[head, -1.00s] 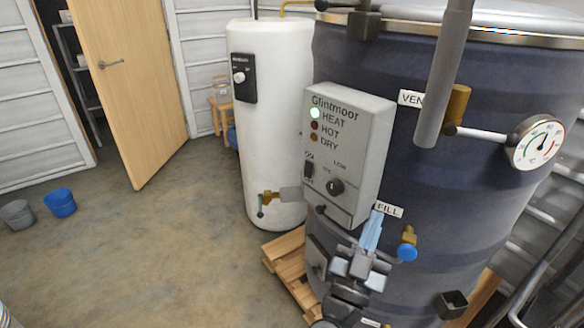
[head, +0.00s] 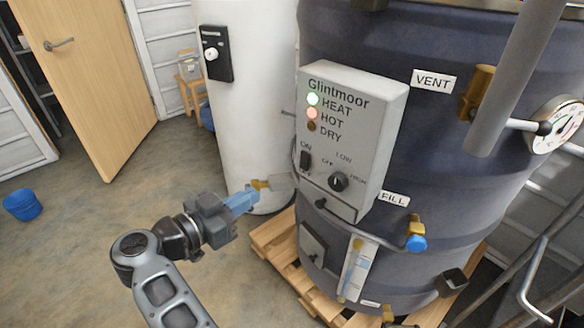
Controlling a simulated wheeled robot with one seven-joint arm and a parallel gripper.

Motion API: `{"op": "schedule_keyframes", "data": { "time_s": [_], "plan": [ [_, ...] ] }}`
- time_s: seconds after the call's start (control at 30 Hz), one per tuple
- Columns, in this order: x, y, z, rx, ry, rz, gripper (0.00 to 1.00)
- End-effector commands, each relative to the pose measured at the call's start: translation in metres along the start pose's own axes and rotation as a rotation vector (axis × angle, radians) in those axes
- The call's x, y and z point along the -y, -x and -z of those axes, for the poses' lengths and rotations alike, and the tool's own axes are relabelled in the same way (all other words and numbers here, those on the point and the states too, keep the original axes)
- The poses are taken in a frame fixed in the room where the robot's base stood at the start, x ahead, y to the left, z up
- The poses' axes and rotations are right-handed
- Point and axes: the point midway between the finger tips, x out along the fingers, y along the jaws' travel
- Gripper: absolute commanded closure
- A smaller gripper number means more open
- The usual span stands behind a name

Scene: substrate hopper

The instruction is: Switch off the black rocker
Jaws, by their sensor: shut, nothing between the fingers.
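The black rocker (head: 305,160) is on the left of the grey Glintmoor control box (head: 365,130), between the labels ON and OFF. Which side of it is pressed in is too small to tell. My gripper (head: 250,196) is shut and empty, with light blue fingers pointing right. In the picture it is left of and below the rocker, apart from the box.
A black knob (head: 338,181) sits right of the rocker. A brass tap (head: 260,185) on the white tank (head: 250,100) is close to my fingertips in the picture. A blue-handled FILL valve (head: 416,242) and a wooden pallet (head: 270,240) are lower.

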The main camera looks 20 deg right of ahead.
Motion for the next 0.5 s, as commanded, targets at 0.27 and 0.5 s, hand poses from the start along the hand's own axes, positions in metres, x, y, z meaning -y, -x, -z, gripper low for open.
{"op": "schedule_keyframes", "data": {
  "time_s": [0.27,0.5],
  "plan": [
    [0.000,-0.002,0.000,-0.002,-0.001,0.001,1.00],
    [-0.001,-0.027,0.001,-0.003,-0.001,-0.002,1.00]
  ]
}}
